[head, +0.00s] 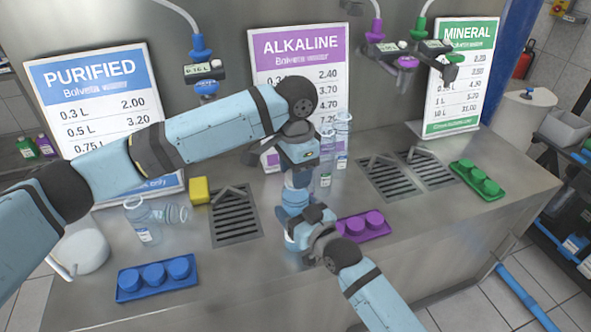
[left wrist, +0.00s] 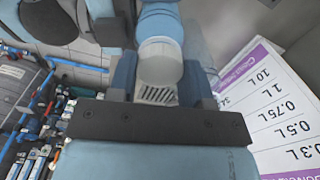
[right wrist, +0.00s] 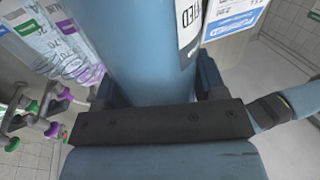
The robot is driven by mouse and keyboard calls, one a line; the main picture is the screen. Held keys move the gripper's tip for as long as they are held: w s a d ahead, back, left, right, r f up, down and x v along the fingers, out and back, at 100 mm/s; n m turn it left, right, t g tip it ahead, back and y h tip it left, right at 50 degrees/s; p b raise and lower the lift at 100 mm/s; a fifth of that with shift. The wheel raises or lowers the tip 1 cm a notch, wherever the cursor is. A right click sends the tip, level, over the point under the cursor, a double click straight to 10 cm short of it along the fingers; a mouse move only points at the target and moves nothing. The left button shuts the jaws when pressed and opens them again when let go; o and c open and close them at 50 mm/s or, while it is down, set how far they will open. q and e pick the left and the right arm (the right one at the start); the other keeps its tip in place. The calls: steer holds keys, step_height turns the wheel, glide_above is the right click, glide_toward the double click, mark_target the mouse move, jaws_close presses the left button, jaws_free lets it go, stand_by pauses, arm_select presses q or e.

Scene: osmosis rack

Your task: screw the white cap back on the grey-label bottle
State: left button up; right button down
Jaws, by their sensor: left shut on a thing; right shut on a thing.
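The bluish bottle (head: 293,198) stands upright at the front middle of the counter, partly hidden by my grippers. It fills the right wrist view as a large blue cylinder (right wrist: 140,45) with a pale label at its right edge. My right gripper (head: 302,226) is shut on its body. My left gripper (head: 298,178) is above, at the bottle's top, shut on the white cap (left wrist: 160,62), which shows between its fingers in the left wrist view. Whether the cap touches the neck or is threaded on it cannot be told.
A purple cap tray (head: 378,233) lies right of the bottle, a blue one (head: 128,293) front left. Clear bottles (head: 342,128) stand behind. A green tray (head: 490,193) is far right.

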arm_select(q)
steer(key=m, duration=1.7)
steer(key=shift+m, duration=0.4)
steer(key=m, duration=1.7)
steer(key=o, duration=0.9)
